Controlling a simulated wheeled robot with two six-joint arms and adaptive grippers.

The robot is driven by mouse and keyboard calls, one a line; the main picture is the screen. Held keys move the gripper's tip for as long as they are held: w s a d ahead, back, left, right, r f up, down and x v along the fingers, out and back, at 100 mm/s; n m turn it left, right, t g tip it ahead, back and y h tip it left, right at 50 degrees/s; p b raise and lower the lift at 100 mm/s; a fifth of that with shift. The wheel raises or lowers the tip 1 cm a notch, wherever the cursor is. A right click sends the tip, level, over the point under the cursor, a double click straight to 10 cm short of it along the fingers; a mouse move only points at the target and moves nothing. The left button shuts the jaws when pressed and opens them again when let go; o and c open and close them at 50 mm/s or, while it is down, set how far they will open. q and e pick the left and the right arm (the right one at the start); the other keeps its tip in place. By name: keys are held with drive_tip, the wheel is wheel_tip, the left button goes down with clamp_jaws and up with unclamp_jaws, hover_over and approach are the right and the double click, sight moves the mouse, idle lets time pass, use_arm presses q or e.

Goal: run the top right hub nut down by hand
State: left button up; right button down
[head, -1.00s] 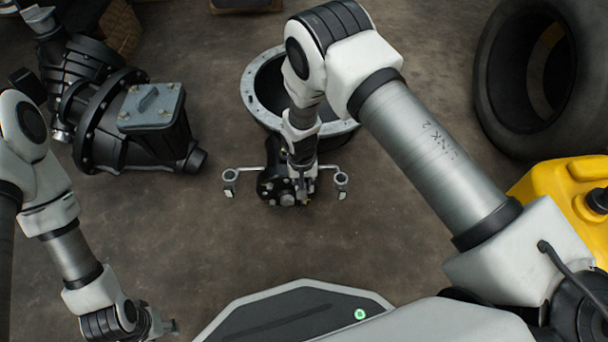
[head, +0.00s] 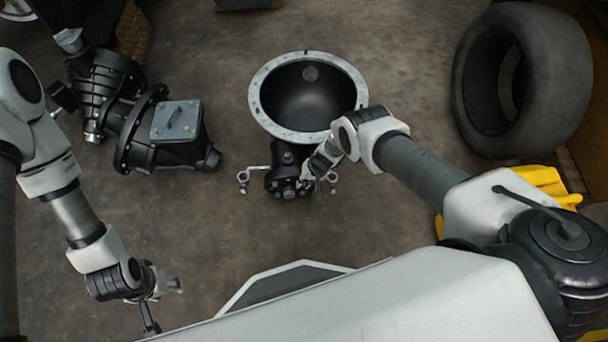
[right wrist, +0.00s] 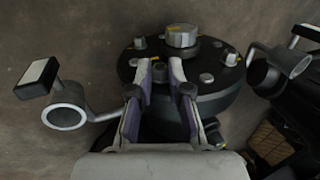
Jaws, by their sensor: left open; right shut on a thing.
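The black hub (head: 287,175) stands on the floor below the large housing in the head view. In the right wrist view its round flange (right wrist: 205,98) carries a big central hex nut (right wrist: 182,36) and several smaller nuts around it. My right gripper (head: 308,186) is at the right side of the hub. In the right wrist view its fingertips (right wrist: 160,72) are closed around one small hub nut (right wrist: 160,74) at the flange's near edge; the fingers partly hide it. My left gripper (head: 165,308) is open and empty at the lower left, away from the hub.
Grey brackets with ring ends (head: 243,180) stick out on both sides of the hub, close to my right gripper. The round housing (head: 258,92) is behind it. Floor in front is bare.

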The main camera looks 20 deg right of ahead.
drive_tip(key=c, duration=1)
unclamp_jaws()
drive_tip(key=shift+a, duration=0.25)
